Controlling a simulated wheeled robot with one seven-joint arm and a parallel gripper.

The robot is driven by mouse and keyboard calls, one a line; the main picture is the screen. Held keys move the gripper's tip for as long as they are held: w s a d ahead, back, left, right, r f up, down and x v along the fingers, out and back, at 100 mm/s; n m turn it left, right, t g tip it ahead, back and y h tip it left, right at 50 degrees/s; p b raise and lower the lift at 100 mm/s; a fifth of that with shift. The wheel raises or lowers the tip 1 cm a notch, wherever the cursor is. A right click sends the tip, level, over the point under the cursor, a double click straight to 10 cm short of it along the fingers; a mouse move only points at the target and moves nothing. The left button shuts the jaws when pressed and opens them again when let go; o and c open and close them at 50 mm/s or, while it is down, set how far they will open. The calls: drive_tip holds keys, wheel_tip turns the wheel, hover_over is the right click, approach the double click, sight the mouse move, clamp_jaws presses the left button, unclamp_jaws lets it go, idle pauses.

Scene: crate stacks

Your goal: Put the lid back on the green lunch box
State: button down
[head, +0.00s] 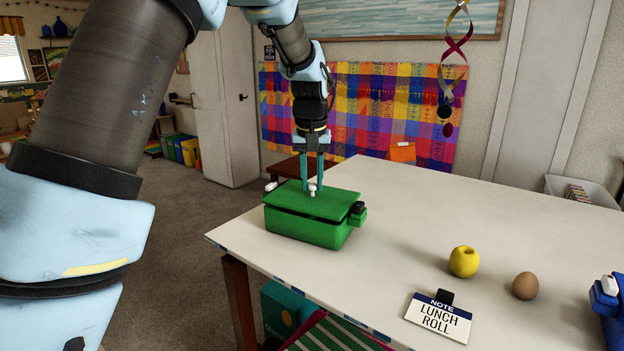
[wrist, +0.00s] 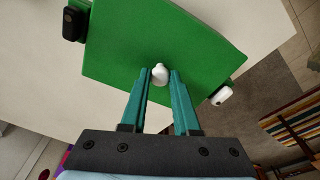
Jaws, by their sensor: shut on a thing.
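The green lunch box (head: 305,230) stands near the left corner of the white table in the head view. Its green lid (head: 325,205) lies over the top of the box, with a dark line between them; I cannot tell if it is fully seated. The lid (wrist: 180,40) fills much of the wrist view. My gripper (head: 313,188) is above the box, pointing down, with its teal fingers on either side of the lid's white knob (wrist: 160,75), shut on it. A black latch (wrist: 73,22) and a white latch (wrist: 221,96) show at opposite sides.
A blue container (head: 610,308) is cut off at the right edge. The table is clear behind the apple.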

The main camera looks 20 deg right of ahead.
drive_tip(key=shift+f, duration=0.45)
idle(1.5)
drive_tip(key=c, duration=0.6)
unclamp_jaws()
drive_tip(key=shift+o, duration=0.5)
drive_tip(key=o, duration=0.4)
drive_tip(key=shift+r, duration=0.15)
drive_tip(key=shift+r+p, duration=2.85)
drive_tip(key=shift+r, duration=0.55)
drive_tip(key=shift+c, duration=0.2)
